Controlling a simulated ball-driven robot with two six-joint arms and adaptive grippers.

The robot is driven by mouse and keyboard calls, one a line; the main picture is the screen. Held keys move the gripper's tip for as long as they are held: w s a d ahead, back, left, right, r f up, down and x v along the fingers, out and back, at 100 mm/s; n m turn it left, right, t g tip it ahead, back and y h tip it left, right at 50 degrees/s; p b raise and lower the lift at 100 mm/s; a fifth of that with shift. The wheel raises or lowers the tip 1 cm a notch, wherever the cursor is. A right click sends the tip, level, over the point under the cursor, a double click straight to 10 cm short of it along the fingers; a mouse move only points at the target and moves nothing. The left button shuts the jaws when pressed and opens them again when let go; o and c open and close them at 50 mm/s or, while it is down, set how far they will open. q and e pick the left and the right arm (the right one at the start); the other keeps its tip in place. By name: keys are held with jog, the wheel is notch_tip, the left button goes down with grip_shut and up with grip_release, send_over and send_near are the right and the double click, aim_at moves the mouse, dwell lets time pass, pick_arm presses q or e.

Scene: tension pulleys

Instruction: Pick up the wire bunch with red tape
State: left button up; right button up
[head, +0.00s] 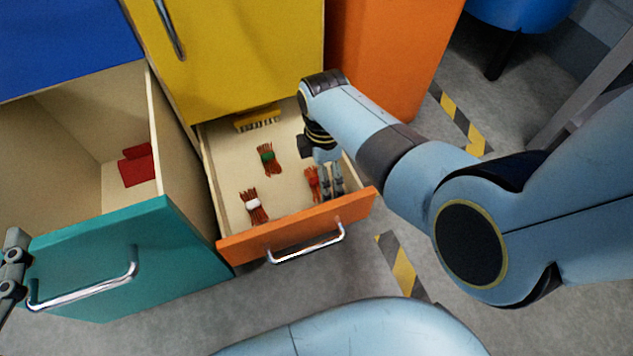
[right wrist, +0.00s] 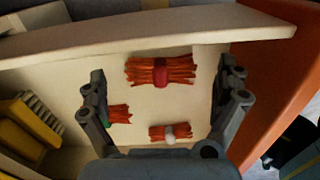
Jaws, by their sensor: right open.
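The wire bunch with red tape (head: 312,183) lies on the floor of the open orange-fronted drawer, near its right wall. In the right wrist view, this bunch (right wrist: 161,72) shows whole, with its red band in the middle, between my spread fingers. My right gripper (head: 332,188) is open and empty, reaching down into the drawer just right of the bunch in the head view. My left gripper (head: 12,268) shows partly at the left edge, by the teal drawer's handle (head: 85,290); its jaws are not clear.
A green-taped bunch (head: 266,158) and a white-taped bunch (head: 253,205) lie in the same orange drawer (head: 290,228). A yellow brush (head: 257,120) lies at its back. The open teal drawer (head: 100,260) on the left holds a red object (head: 137,168).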

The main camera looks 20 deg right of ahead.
notch_tip(320, 180, down, 2)
jog(key=shift+f+b, duration=0.1)
jog(key=shift+b, duration=0.7)
pick_arm(q)
jog(key=w+r+t+h, duration=0.1)
jog(key=r+t, duration=0.1)
jog(key=r, duration=0.4)
jog(key=w+d+r+m+t+h, duration=0.1)
jog(key=w+r+t, duration=0.1)
jog(key=r, duration=0.3)
jog(key=shift+w+d+r+t, duration=0.25)
jog(key=shift+r+t, duration=0.15)
jog(key=shift+t, duration=0.3)
pick_arm(e)
jog(key=c, duration=1)
